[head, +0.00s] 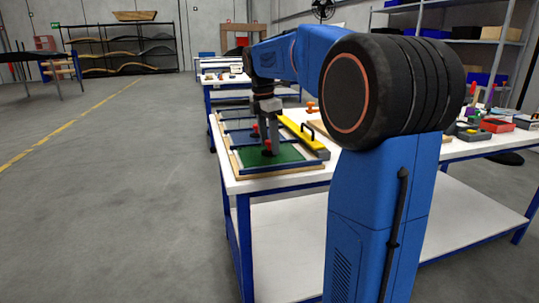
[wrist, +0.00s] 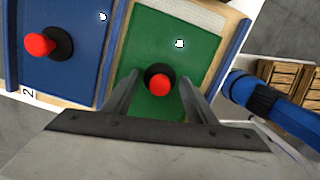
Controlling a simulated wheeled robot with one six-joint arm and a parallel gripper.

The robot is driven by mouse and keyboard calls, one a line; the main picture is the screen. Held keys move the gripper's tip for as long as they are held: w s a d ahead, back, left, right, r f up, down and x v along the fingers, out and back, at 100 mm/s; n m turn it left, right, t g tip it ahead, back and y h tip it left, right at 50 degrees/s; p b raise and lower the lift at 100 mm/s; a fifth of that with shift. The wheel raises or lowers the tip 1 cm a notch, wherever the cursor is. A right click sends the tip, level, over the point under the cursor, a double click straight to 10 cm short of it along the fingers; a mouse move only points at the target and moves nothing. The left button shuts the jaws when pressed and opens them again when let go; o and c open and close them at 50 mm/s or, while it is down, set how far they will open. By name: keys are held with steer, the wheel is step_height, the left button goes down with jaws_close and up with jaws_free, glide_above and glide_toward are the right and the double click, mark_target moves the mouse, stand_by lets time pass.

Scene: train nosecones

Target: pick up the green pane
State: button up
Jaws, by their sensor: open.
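The green pane (wrist: 180,45) lies flat in a wooden frame and carries a red knob (wrist: 159,83) on a dark base. In the head view the green pane (head: 285,154) is at the near end of the white table. My gripper (wrist: 158,97) is open above the pane, with one finger on each side of the red knob. In the head view my gripper (head: 268,138) points down over the pane. I cannot tell whether the fingers touch the knob.
A blue pane (wrist: 65,75) with its own red knob (wrist: 40,45) lies beside the green one. A yellow bar (head: 302,135) with a black handle lies to the right on the white table (head: 232,185). Red and dark items stand farther right.

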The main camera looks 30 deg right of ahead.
steer(key=shift+f, duration=0.1)
jaws_close()
stand_by(0.3)
